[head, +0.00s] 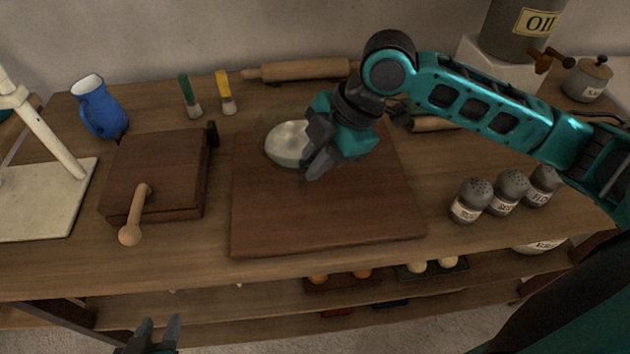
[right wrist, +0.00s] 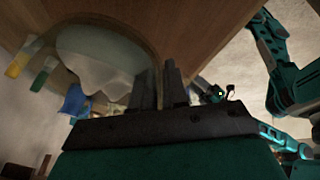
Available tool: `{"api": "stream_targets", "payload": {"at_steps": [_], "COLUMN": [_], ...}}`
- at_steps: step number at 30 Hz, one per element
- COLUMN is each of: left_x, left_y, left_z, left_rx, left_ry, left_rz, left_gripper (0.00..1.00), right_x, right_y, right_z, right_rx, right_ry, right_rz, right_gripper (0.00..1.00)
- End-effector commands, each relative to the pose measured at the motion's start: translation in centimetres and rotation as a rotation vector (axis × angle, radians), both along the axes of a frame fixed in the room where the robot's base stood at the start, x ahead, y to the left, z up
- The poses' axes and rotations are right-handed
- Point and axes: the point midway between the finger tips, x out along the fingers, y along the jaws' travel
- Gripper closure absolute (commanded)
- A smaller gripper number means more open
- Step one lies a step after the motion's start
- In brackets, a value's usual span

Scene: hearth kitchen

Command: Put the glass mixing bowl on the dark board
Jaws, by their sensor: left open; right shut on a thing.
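The glass mixing bowl (head: 287,146) is over the back left part of the large dark board (head: 320,225). It is see-through with a pale inside. My right gripper (head: 312,158) is shut on the right side of its rim. The right wrist view shows the bowl (right wrist: 95,60) beside the fingers (right wrist: 158,88), with its rim between them. I cannot tell whether the bowl's base touches the board. My left gripper (head: 160,338) is open and empty at the bottom edge of the head view, away from the table.
A thick wooden block (head: 155,170) with a wooden-handled tool (head: 138,215) stands left of the board. Several shakers (head: 470,200) stand at right. The board's front half is bare.

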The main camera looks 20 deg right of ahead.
Motion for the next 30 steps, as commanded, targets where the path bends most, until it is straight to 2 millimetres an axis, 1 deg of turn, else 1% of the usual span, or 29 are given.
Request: {"api": "stream_targets", "payload": {"at_steps": [1, 8, 12, 15, 25, 26, 30], "left_x": [0.0, 0.0, 0.1, 0.2, 0.5, 0.5, 0.5], "left_y": [0.0, 0.0, 0.0, 0.0, 0.0, 0.0, 0.0], "left_z": [-0.2, -0.4, -0.7, -0.7, -0.5, -0.5, -0.5], "left_rx": [0.0, -0.001, 0.0, 0.0, 0.0, 0.0, 0.0], "left_ry": [0.0, 0.0, -0.002, -0.004, -0.011, -0.011, -0.01], "left_rz": [0.0, -0.001, 0.0, -0.001, -0.001, -0.001, -0.001], "left_gripper": [0.57, 0.57, 0.57, 0.57, 0.57, 0.57, 0.57], "right_x": [0.0, 0.0, 0.0, 0.0, 0.1, 0.0, 0.0], "right_y": [0.0, 0.0, 0.0, 0.0, 0.0, 0.0, 0.0], "right_z": [-0.7, -2.3, -4.5, -5.6, -5.9, -5.9, -5.9], "right_rx": [0.002, 0.001, 0.001, 0.002, 0.001, 0.0, 0.0], "right_ry": [0.0, -0.001, 0.001, -0.001, -0.003, -0.001, 0.0], "right_rz": [0.0, 0.0, 0.001, 0.0, 0.001, 0.001, 0.001], "right_gripper": [1.0, 1.0, 1.0, 1.0, 1.0, 0.85, 0.71]}}
